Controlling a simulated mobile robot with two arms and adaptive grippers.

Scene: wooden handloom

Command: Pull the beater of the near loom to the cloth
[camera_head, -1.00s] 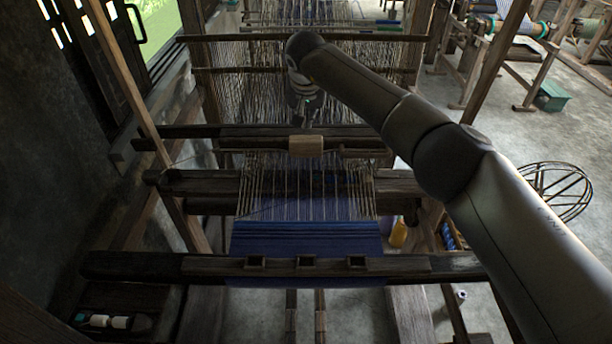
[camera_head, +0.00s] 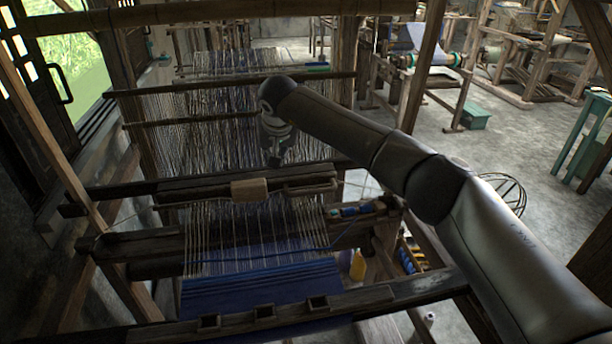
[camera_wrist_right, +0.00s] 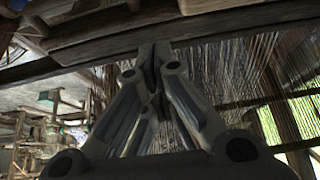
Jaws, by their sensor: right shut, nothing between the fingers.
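The near loom's beater (camera_head: 185,193) is a dark wooden bar across the warp, with a pale wooden block (camera_head: 249,189) on it. The blue cloth (camera_head: 262,288) lies nearer to me, and a stretch of pale warp threads (camera_head: 255,235) separates it from the beater. My right gripper (camera_head: 277,161) points down just behind the beater, right of the pale block. In the right wrist view its fingers (camera_wrist_right: 154,58) are shut and empty, close to a dark wooden bar (camera_wrist_right: 110,50). I cannot tell whether they touch it. My left gripper is out of view.
The front beam (camera_head: 265,313) with square sockets crosses before the cloth. A dark crossbar (camera_head: 135,248) lies between beater and cloth. An upper frame beam (camera_head: 220,12) spans the top. Slanted posts stand left. Open floor (camera_head: 480,140) lies right, with a green box (camera_head: 475,117).

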